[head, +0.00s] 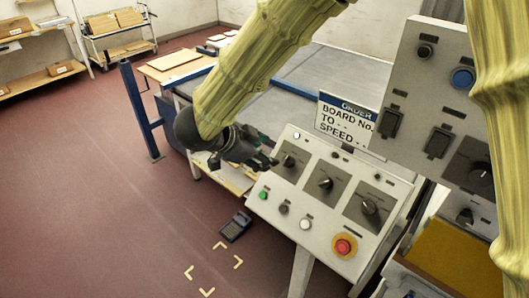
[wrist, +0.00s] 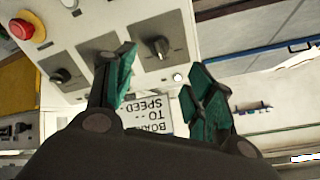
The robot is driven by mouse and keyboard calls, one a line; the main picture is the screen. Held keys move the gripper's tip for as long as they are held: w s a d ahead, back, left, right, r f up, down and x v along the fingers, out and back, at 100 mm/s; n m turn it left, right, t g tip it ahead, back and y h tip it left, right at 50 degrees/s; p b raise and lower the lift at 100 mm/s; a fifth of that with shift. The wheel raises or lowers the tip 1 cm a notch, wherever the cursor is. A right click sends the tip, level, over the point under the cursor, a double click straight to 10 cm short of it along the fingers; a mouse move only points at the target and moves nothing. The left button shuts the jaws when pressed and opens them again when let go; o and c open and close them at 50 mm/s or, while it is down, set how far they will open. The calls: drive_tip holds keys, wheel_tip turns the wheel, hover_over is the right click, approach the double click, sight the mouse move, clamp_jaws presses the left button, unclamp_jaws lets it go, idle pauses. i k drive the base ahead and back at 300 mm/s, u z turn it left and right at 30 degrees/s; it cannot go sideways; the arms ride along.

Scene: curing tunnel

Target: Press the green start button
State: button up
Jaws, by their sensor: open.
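The green start button (head: 263,195) is a small round button at the lower left of the sloped grey control panel (head: 318,222). I cannot make it out in the wrist view. My gripper (head: 262,158) is above and beyond the button in the head view, close to the left dial (head: 289,160). In the wrist view my gripper (wrist: 160,98) is open, with its green-padded fingers apart and nothing between them. I cannot tell whether a finger touches the panel.
A red emergency stop (head: 344,247) on a yellow base is at the panel's lower right. Black and white buttons sit between it and the green one. A sign (head: 345,118) stands behind the panel, and a taller switch box (head: 440,95) rises at right. The floor at left is mostly clear.

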sight(263, 194)
drive_tip(key=k, duration=1)
